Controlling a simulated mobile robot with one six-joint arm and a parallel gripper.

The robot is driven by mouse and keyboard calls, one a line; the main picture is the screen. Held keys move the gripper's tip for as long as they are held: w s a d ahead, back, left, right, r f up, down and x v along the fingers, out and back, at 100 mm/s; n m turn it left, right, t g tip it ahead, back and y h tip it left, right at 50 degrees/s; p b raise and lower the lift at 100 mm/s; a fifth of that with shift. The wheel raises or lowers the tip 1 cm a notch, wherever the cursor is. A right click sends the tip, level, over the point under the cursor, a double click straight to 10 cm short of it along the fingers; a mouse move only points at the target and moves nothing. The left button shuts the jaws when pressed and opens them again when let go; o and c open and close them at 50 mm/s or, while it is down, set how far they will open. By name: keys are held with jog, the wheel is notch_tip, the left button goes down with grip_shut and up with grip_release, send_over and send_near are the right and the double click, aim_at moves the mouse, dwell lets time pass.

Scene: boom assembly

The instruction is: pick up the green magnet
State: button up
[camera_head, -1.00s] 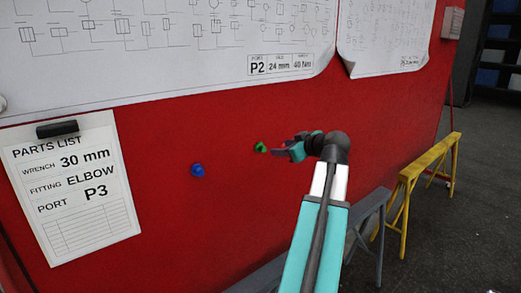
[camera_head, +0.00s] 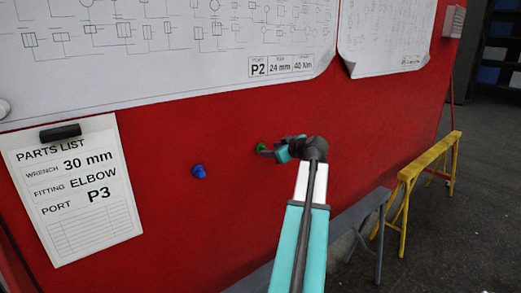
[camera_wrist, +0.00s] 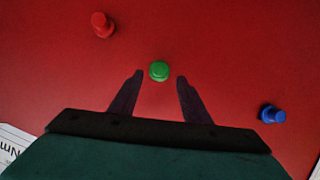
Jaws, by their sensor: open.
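The green magnet (camera_head: 261,147) sits on the red board, partly covered by my gripper in the head view. In the wrist view the green magnet (camera_wrist: 159,71) shows whole, between and slightly beyond the fingertips. My gripper (camera_head: 268,152) is open and empty; in the wrist view its two dark fingers (camera_wrist: 160,75) stand apart on either side of the magnet, touching neither side in the picture. How far the fingertips are from the board is hard to tell.
A blue magnet (camera_head: 198,171) is on the board to the left. A red magnet (camera_wrist: 103,25) shows in the wrist view. A parts list sheet (camera_head: 75,190) hangs at left, and large drawings (camera_head: 160,50) cover the upper board. A yellow trestle (camera_head: 410,185) stands at right.

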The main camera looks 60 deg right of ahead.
aim_at(264, 149)
dwell(0.3)
jog(key=shift+p+x, duration=0.65)
jog(key=shift+x, duration=0.3)
jog(key=p+x, duration=0.1)
jog(key=x, duration=0.2)
jog(key=shift+w+d+f, duration=0.1)
jog(key=shift+w, duration=0.05)
jog(key=c, duration=0.8)
